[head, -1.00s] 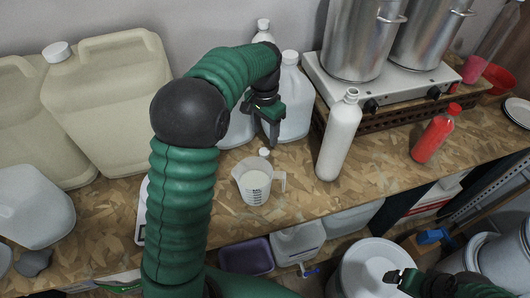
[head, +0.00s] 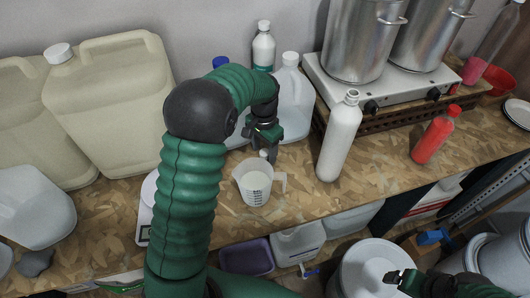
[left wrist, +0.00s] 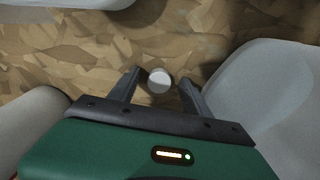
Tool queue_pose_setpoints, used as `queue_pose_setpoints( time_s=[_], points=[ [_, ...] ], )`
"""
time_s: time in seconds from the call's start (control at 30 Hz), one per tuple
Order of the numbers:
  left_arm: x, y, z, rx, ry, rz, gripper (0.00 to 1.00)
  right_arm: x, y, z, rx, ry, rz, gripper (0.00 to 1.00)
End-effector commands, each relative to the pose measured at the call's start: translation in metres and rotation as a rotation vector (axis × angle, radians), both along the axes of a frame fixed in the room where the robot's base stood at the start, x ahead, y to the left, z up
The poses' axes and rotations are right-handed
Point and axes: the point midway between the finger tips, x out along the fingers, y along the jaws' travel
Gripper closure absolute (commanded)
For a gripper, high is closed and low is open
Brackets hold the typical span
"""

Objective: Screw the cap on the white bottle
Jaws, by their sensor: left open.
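The white bottle (head: 341,140) stands upright on the wooden worktop, right of the measuring cup. Its threaded neck is bare at the top. A small white cap (left wrist: 160,81) lies on the worktop; in the head view the cap (head: 263,153) shows just behind the cup, partly covered by my gripper. My left gripper (head: 264,156) is low over the cap and open. In the left wrist view its two fingers (left wrist: 159,87) stand on either side of the cap, with gaps on both sides. My right gripper (head: 391,277) is low at the bottom right, and its jaw opening is unclear.
A measuring cup (head: 257,186) with white liquid stands just in front of the left gripper. Clear jugs (head: 293,105) and a small bottle (head: 263,48) stand behind it. A red bottle (head: 434,137) and a hotplate (head: 385,85) with pots are to the right.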

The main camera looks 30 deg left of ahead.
Motion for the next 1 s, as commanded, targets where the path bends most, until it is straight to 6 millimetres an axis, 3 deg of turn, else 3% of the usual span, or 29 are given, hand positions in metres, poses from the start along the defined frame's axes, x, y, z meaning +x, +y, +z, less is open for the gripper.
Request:
queue_pose_setpoints(
  time_s=[0.23, 0.63, 1.0],
  points=[
    [-0.0002, 0.0000, 0.0005, 0.000, 0.000, 0.000, 0.46, 0.0000, 0.0000, -0.0001, 0.000, 0.000, 0.000, 0.08],
    [0.0000, 0.0000, 0.0005, 0.000, 0.000, 0.000, 0.98, 0.0000, 0.0000, -0.0001, 0.000, 0.000, 0.000, 0.08],
    [0.0006, 0.0002, 0.0080, 0.001, -0.001, 0.000, 1.00, -0.0001, 0.0000, -0.0002, 0.000, 0.000, 0.000, 0.08]
  ],
)
